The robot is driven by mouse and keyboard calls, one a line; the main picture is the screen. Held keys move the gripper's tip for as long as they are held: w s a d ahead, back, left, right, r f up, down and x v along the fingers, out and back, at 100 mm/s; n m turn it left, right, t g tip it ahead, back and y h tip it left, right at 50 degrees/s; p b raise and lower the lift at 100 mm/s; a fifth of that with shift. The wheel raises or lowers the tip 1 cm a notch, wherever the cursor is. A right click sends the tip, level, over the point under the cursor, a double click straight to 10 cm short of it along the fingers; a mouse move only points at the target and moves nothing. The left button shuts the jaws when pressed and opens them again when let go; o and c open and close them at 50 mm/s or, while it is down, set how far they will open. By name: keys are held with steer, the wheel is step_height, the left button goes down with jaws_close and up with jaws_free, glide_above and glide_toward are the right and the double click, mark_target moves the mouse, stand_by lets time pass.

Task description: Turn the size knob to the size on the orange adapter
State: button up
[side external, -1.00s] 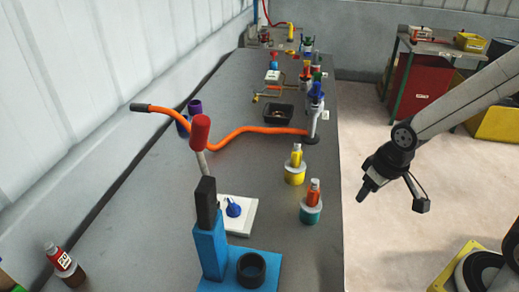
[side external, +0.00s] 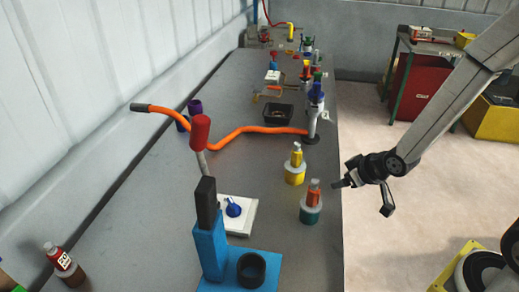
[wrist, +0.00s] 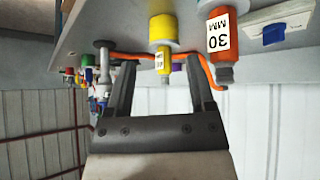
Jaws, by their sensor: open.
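The orange adapter (side external: 313,191) stands upright in a green holder (side external: 310,213) near the bench's right edge. In the wrist view, which looks upside down, the orange adapter (wrist: 219,40) carries a white label reading "30 MM". The size knob (side external: 233,208) is a blue pointer knob on a white plate (side external: 243,225), left of the orange adapter. The knob also shows in the wrist view (wrist: 275,35), but its setting is too small to read. My gripper (side external: 346,183) is open and empty, just right of the orange adapter and apart from it.
A yellow adapter (side external: 296,156) stands in a yellow holder (side external: 295,175) behind the orange one. A blue press (side external: 210,240) with a red-tipped lever (side external: 200,132) stands beside the knob plate. An orange hose (side external: 235,131) crosses the bench behind.

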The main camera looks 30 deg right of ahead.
steer(key=a+n+t+y, duration=0.1)
steer(key=t+y, duration=0.1)
steer(key=t, duration=0.1)
steer(key=s+a+n+t+y, duration=0.1)
steer(key=a+t+y, duration=0.1)
steer(key=t, duration=0.1)
steer(key=s+a+f+n+t+y, duration=0.1)
steer(key=t+y, duration=0.1)
steer(key=shift+s+a+t+y, duration=0.15)
steer(key=shift+a+t+y, duration=0.25)
stand_by(0.5)
glide_above(306, 201)
steer(key=shift+w+d, duration=0.2)
steer(key=shift+w, duration=0.05)
stand_by(0.5)
jaws_close()
steer(key=shift+c, duration=1.7)
jaws_free()
